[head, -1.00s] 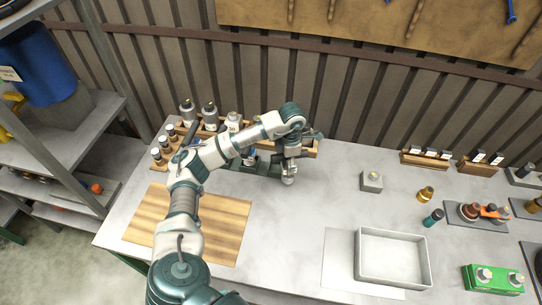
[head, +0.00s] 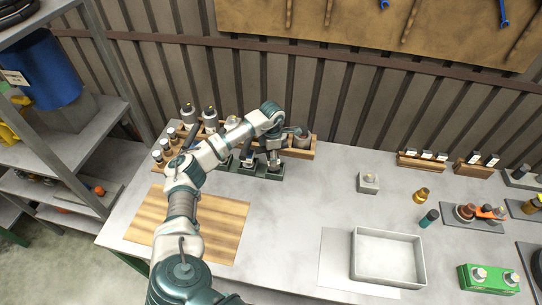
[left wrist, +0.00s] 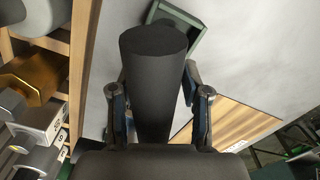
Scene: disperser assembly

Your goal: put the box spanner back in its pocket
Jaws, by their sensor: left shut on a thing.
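My left gripper (head: 274,160) is over the right end of a dark green holder (head: 268,173) at the back of the bench. In the left wrist view its two fingers (left wrist: 160,105) are shut on a dark cylindrical piece, which I take to be the box spanner (left wrist: 153,75). A green-rimmed pocket (left wrist: 198,42) shows just beyond the spanner's end in that view. I cannot tell whether the spanner's lower end is inside the pocket or above it. My right gripper is not in view.
A wooden rack with bottles (head: 210,118) stands behind and left of the holder. A wooden board (head: 190,222) lies in front.

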